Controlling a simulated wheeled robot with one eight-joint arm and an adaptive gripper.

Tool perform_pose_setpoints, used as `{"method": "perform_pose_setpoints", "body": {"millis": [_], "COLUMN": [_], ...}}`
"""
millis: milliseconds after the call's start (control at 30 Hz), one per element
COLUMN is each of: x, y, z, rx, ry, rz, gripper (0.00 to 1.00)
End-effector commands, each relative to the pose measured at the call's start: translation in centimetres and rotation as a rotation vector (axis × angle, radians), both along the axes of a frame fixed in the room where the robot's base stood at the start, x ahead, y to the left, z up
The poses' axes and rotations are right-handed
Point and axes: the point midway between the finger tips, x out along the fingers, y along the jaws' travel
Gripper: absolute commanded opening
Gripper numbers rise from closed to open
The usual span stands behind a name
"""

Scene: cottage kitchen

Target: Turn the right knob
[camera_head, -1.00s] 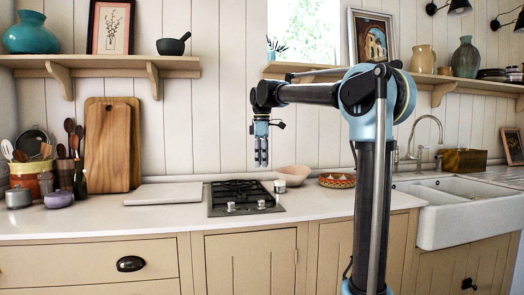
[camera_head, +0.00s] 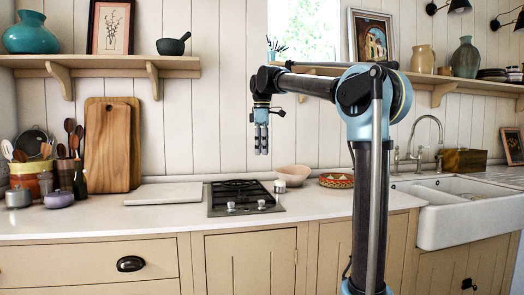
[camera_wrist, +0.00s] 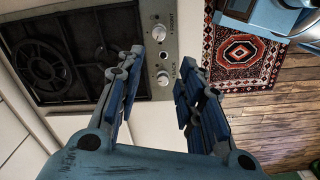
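The stove (camera_head: 218,210) is a dark gas hob set in the white counter, with two silver knobs on its front strip. The right knob (camera_head: 261,204) is right of the left knob (camera_head: 231,206). My gripper (camera_head: 261,153) hangs pointing down, well above the hob, touching nothing. In the wrist view my gripper (camera_wrist: 163,75) is open and empty, its fingers apart.
A silver canister (camera_head: 280,186), a pink bowl (camera_head: 294,172) and a patterned bowl (camera_head: 336,181) stand right of the hob. A flat white board (camera_head: 164,194) lies to its left. A wall shelf (camera_head: 420,80) is behind my arm. A rug (camera_wrist: 238,55) lies on the floor.

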Motion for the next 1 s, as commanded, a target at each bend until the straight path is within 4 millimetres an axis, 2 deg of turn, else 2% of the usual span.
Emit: {"method": "perform_pose_setpoints", "body": {"millis": [333, 467, 567, 1000], "x": [0.0, 0.0, 0.0, 0.0], "y": [0.0, 0.0, 0.0, 0.0], "z": [0.0, 0.7, 1.9, 9.2], "rx": [0.000, 0.000, 0.000, 0.000], "ry": [0.000, 0.000, 0.000, 0.001], "rz": [0.000, 0.000, 0.000, 0.000], "gripper": [0.34, 0.34, 0.34, 0.34]}}
